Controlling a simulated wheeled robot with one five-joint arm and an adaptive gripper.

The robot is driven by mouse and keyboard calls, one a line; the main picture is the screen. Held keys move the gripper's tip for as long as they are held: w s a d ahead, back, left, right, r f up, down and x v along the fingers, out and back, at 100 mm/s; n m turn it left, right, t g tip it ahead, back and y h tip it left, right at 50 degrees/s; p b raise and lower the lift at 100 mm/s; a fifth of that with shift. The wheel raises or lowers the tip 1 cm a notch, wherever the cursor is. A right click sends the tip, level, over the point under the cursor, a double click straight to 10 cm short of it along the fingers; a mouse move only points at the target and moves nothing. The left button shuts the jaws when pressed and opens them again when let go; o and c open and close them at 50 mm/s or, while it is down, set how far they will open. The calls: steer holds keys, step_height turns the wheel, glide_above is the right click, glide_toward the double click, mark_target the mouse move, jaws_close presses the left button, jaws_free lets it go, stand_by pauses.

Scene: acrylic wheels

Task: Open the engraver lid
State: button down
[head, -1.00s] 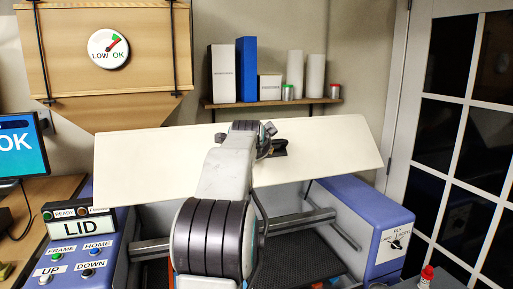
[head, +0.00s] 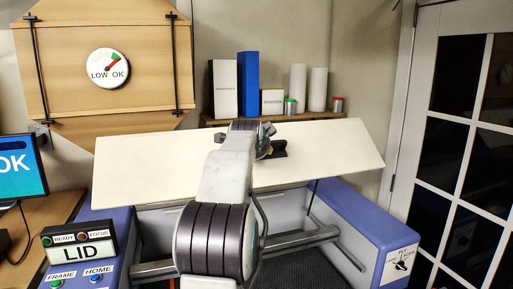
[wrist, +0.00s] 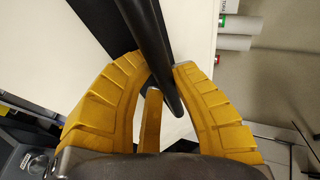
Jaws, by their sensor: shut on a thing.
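The engraver lid (head: 335,155) is a wide cream panel, raised and tilted above the blue engraver body (head: 345,222). An open gap shows under its lower edge. My gripper (wrist: 163,75) has its yellow fingers closed around a dark round bar, the lid handle (wrist: 148,30). The pale lid surface (wrist: 90,15) shows behind the bar in the wrist view. In the head view my arm hides the middle of the lid and most of the gripper, with a dark part of the handle (head: 279,149) showing beside it.
A control panel with a LID sign (head: 82,252) stands at the left, next to a monitor (head: 22,165). A shelf (head: 275,118) with boxes and rolls is on the wall behind the lid. A wooden hood with a gauge (head: 108,68) hangs at upper left. A glazed door (head: 420,130) is at the right.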

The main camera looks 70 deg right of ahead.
steer(key=c, duration=1)
jaws_free()
steer(key=shift+s, duration=0.1)
steer(key=v, duration=1.2)
